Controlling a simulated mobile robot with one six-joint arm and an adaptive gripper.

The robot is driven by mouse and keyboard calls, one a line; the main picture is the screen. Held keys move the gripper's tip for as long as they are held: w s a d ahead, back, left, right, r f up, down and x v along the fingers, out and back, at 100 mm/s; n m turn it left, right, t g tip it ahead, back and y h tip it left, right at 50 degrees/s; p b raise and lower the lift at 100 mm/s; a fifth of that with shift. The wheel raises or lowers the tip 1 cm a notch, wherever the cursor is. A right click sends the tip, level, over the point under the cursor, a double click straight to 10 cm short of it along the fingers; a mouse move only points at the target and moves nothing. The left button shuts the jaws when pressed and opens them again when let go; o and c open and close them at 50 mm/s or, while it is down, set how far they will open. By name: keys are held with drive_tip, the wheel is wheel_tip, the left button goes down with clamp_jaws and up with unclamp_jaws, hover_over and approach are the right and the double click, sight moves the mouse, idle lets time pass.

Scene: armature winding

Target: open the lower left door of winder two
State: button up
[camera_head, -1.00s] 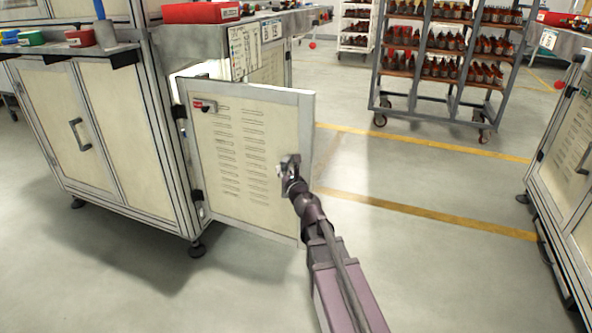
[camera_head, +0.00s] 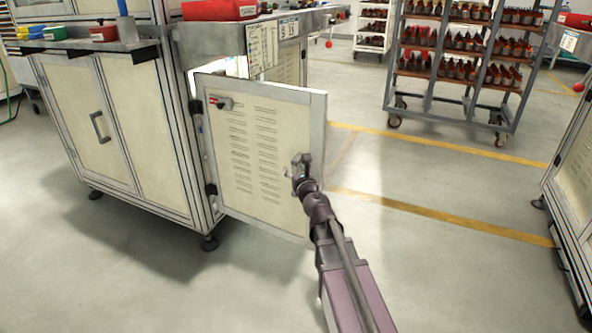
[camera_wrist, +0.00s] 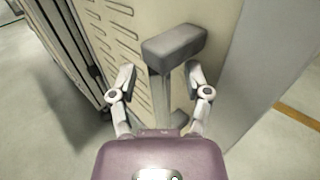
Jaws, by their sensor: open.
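The cream door (camera_head: 255,150) with a grey frame and vent slots stands swung out from the winder cabinet (camera_head: 75,105), hinged on its left edge. A gap with a bright interior shows behind its top edge. My gripper (camera_head: 302,168) is in front of the door's free right side. In the wrist view my gripper (camera_wrist: 160,80) is open, with one finger on each side of the dark grey door handle (camera_wrist: 174,44). The fingers look apart from the handle. In the head view the handle is mostly hidden by my gripper.
The cabinet's front door with a handle (camera_head: 98,127) is shut. A rack of brown parts (camera_head: 450,70) stands behind at the right. Another cabinet (camera_head: 570,190) stands at the right edge. The floor right of the door is clear, with yellow lines.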

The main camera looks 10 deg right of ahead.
drive_tip(key=s+d, duration=0.1)
drive_tip(key=s, duration=0.6)
drive_tip(key=shift+s, duration=0.25)
idle(0.5)
